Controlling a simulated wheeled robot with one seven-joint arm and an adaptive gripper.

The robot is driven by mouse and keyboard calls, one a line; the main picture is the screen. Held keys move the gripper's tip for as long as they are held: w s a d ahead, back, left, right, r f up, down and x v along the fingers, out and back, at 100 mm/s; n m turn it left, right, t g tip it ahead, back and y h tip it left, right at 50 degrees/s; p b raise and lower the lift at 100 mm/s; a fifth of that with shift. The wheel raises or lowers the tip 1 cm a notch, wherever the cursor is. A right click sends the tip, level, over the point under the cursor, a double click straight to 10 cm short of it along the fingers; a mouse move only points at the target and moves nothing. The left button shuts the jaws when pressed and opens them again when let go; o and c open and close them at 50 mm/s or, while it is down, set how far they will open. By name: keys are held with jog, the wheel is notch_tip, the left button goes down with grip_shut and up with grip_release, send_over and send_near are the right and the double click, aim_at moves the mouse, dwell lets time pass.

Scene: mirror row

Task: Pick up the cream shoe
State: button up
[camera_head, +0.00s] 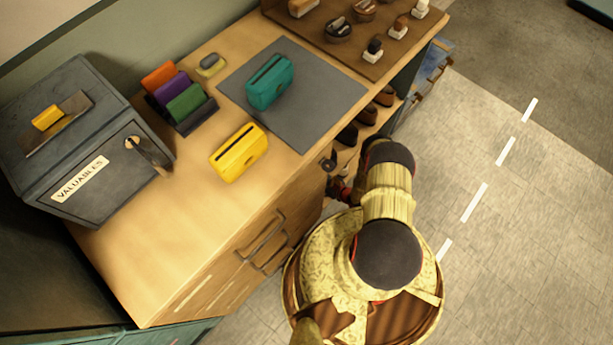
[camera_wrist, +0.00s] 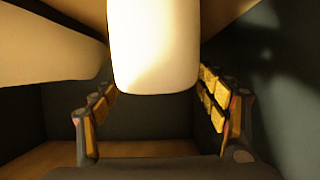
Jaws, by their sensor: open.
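In the wrist view a smooth cream shape (camera_wrist: 153,45), which looks like the end of the cream shoe, hangs into the picture from the top, between and beyond my fingers. Its upper part is cut off by the frame. My gripper (camera_wrist: 157,92) is open, with one padded finger on each side and a visible gap to the left finger; on the right the shape looks close to the finger, and I cannot tell if they touch. In the head view my arm reaches down to the shelves under the counter and hides most of my gripper; the cream shoe does not show there.
Another pale shape (camera_wrist: 45,45) lies left in the wrist view. Dark walls stand close at both sides. In the head view, brown shoes (camera_head: 385,96) sit on the shelves below the counter (camera_head: 190,225). A teal purse (camera_head: 270,82) and a yellow purse (camera_head: 238,152) stand on top. Floor at right is clear.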

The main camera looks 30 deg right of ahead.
jog(key=shift+b+x, duration=0.35)
jog(key=shift+x, duration=1.1)
jog(key=shift+c, duration=1.4)
jog(key=c, duration=1.1)
jog(key=shift+c, duration=0.8)
